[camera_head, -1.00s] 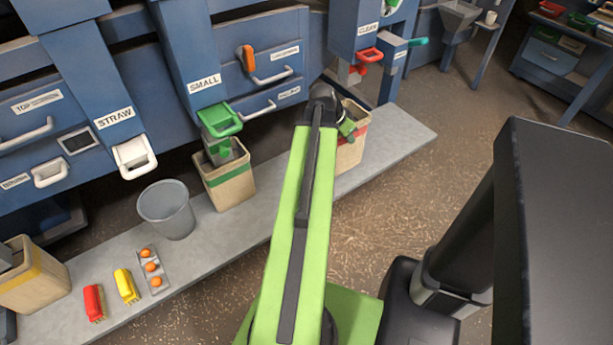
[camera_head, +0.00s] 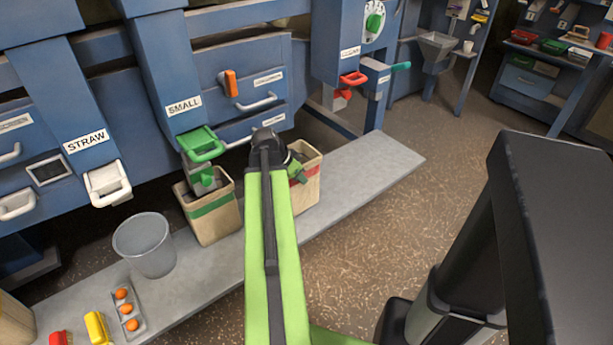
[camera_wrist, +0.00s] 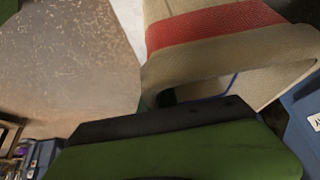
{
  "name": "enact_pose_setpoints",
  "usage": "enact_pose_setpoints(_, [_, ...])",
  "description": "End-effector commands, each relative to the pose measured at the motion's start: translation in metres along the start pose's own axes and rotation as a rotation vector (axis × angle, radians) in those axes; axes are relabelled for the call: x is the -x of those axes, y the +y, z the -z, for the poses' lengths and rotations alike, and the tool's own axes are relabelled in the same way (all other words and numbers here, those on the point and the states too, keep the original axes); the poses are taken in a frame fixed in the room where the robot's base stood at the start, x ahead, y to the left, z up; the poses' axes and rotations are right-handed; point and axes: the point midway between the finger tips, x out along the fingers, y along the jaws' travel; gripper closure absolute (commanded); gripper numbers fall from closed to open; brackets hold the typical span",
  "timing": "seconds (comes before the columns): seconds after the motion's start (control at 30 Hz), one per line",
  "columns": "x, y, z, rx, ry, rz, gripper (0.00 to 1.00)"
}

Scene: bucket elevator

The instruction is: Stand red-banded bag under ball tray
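The red-banded bag (camera_head: 311,187) is tan and open-topped, over the grey ledge right of the green-banded bag. I cannot tell whether its base touches the ledge. My gripper (camera_head: 297,165) is at its upper left rim and appears shut on it; my arm hides part of the bag. In the wrist view the bag (camera_wrist: 215,28) lies at upper right, its rim against my dark-padded green finger (camera_wrist: 165,125); the other finger is not clear. Trays hang from the chutes: white (camera_head: 107,185), green (camera_head: 201,145), red (camera_head: 353,78). No readable label marks a ball tray.
The green-banded bag (camera_head: 211,211) stands under the green tray. A grey bucket (camera_head: 147,245), an egg holder (camera_head: 131,318), a yellow brush (camera_head: 97,328) and a red brush (camera_head: 60,338) are on the ledge (camera_head: 380,160). Its right end is clear.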

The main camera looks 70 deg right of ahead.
Motion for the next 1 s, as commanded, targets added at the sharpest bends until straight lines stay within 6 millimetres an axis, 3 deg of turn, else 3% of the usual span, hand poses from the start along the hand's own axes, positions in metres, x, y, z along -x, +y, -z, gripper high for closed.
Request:
enact_pose_setpoints(0.3, [-0.036, 0.000, -0.020, 0.000, 0.002, 0.002, 1.00])
enact_pose_setpoints(0.7, [-0.037, 0.000, -0.021, 0.001, 0.002, 0.002, 1.00])
enact_pose_setpoints(0.73, [-0.036, 0.000, -0.021, 0.001, 0.000, 0.001, 0.92])
enact_pose_setpoints(0.87, [-0.035, 0.000, -0.021, 0.002, 0.000, 0.001, 0.75])
enact_pose_setpoints(1.0, [-0.035, 0.000, -0.021, 0.002, 0.000, 0.001, 0.74])
